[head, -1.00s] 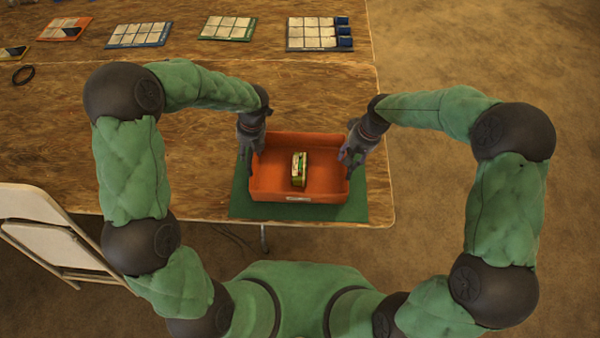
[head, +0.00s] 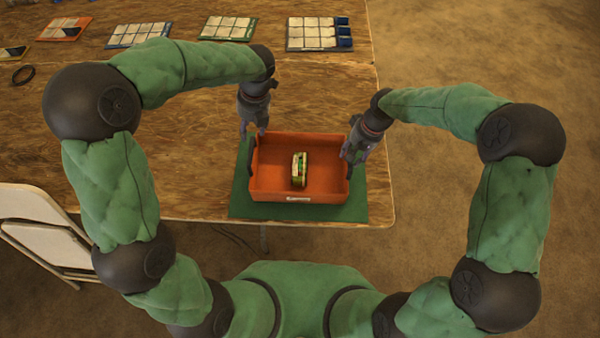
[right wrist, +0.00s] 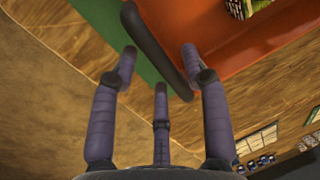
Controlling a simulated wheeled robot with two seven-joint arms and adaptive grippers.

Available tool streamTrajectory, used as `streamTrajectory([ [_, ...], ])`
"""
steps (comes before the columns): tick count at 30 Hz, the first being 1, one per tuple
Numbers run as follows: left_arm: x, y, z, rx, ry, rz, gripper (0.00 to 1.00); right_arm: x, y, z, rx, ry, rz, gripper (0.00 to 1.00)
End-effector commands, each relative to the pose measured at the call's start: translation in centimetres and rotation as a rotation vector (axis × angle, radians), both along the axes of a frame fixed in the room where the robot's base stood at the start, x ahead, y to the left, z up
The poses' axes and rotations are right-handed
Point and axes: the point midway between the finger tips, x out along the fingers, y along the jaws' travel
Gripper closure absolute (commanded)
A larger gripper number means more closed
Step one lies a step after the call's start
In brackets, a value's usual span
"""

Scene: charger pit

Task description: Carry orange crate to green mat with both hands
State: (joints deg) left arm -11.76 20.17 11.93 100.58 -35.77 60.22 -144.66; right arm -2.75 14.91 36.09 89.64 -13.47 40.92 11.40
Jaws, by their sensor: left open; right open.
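The orange crate (head: 270,182) sits on the green mat (head: 240,200), with mat showing around its left, front and right sides. A small box with green and red markings (head: 299,170) stands inside the crate. My right gripper (head: 352,155) is open at the crate's right side. In the right wrist view the dark right handle (right wrist: 158,50) lies between the spread fingers of my right gripper (right wrist: 158,75); contact cannot be told.
The wooden table (head: 200,185) ends just in front of the mat and to its right. Trays of white pieces (head: 318,35) stand along the back. A black ring (head: 23,75) lies at the far left. A folding chair (head: 40,230) stands at the front left.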

Motion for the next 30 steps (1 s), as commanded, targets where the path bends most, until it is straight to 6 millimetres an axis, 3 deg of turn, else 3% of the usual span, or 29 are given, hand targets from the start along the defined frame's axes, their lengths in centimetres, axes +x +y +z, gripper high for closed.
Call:
streamTrajectory([
  [9, 0.0, 0.0, 0.0, 0.000, -0.001, 0.000, 0.53, 0.1, -1.2, 6.2, 0.000, -0.004, 0.000, 0.53],
  [15, 0.0, 0.0, 0.0, 0.000, -0.001, 0.000, 0.53, 0.1, -1.7, 8.9, 0.000, -0.002, 0.001, 0.53],
  [21, 0.0, 0.0, 0.0, 0.000, -0.001, 0.000, 0.53, 0.1, -2.0, 9.9, 0.000, -0.001, 0.001, 0.53],
  [30, 0.0, 0.0, 0.0, 0.000, -0.001, 0.000, 0.53, 0.0, -2.0, 10.0, 0.000, 0.000, 0.001, 0.53],
])
